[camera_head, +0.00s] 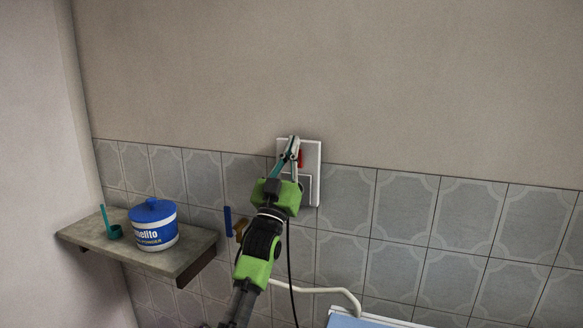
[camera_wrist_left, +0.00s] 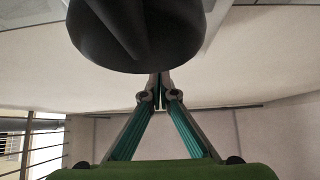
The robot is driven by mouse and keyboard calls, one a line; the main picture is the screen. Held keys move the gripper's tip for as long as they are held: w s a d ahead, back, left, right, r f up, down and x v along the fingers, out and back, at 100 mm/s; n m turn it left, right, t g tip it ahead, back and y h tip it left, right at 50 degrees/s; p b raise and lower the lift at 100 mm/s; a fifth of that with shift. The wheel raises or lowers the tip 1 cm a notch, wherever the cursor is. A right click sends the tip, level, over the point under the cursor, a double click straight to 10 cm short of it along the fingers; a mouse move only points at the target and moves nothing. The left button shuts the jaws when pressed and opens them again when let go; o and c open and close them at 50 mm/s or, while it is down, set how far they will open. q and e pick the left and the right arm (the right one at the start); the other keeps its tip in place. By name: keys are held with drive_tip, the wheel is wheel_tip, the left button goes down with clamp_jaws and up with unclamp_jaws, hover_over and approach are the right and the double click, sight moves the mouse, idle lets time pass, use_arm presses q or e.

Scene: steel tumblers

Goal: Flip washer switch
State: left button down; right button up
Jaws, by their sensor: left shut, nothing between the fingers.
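The washer switch is a white wall plate (camera_head: 313,155) with a red rocker (camera_head: 300,158) in its upper part, on the wall at the centre of the head view. My left gripper (camera_head: 293,143) is in front of the plate's upper left part, its fingertips together beside the red rocker and partly covering it. Whether the tips touch the plate I cannot tell. In the left wrist view my left gripper's fingers (camera_wrist_left: 159,88) meet with nothing between them. My right gripper is not in view.
A wall shelf (camera_head: 80,237) on the left holds a blue-lidded tub (camera_head: 153,225) and a small teal scoop (camera_head: 113,231). A dark rounded object (camera_wrist_left: 138,35) fills the top of the left wrist view.

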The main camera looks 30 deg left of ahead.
use_arm(q)
wheel_tip(320, 180, up, 3)
drive_tip(key=shift+r+h, duration=0.1)
drive_tip(key=shift+h, duration=0.2)
drive_tip(key=shift+w, duration=0.1)
idle(0.3)
